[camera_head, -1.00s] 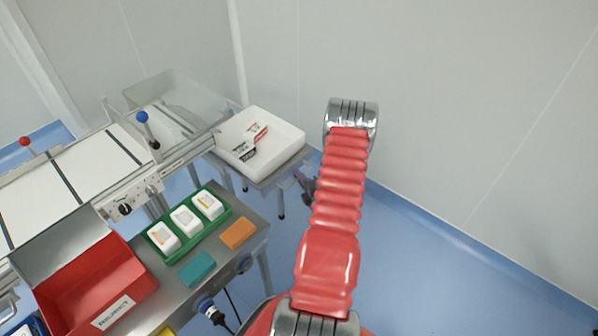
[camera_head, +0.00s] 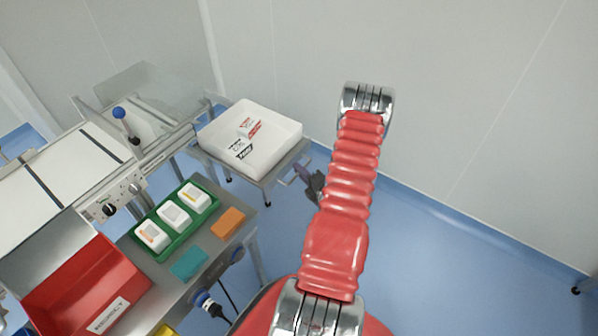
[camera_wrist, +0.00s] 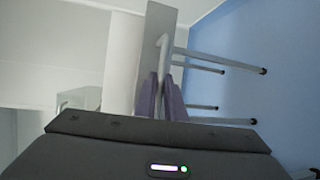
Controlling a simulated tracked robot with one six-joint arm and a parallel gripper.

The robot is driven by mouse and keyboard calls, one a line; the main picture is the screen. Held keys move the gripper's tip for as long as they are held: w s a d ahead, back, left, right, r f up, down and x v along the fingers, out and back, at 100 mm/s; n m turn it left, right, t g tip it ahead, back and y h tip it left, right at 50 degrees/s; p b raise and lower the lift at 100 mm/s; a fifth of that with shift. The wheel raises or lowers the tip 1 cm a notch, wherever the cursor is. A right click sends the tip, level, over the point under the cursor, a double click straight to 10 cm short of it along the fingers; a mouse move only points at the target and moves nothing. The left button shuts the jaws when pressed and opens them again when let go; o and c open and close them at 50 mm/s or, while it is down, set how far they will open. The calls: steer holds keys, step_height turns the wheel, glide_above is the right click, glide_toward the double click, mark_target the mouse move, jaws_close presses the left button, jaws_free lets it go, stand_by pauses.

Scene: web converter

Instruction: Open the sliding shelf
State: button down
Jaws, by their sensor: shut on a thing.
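The sliding shelf (camera_head: 270,177) is a flat grey metal plate at the right end of the machine, with a white bin (camera_head: 285,143) on top. Its pale handle (camera_wrist: 163,45) is on the side facing my arm. In the wrist view the shelf (camera_wrist: 157,22) appears edge-on, and my gripper (camera_wrist: 161,97) has its dark purple fingers closed around the handle. In the head view my gripper (camera_head: 312,181) is small and partly hidden by my red arm, at the shelf's right side.
The bin holds small printed packs (camera_head: 248,129). A steel side table (camera_head: 228,255) at lower left carries a green tray (camera_head: 178,250) with white packs, orange and teal blocks and a red box (camera_head: 135,283).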

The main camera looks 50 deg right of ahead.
steer(key=c, duration=1.8)
jaws_free()
steer(key=shift+f, duration=0.1)
steer(key=shift+c, duration=0.2)
steer(key=shift+s, duration=0.15)
steer(key=v, duration=1.3)
steer(key=shift+s+a, duration=0.2)
steer(key=shift+s, duration=0.05)
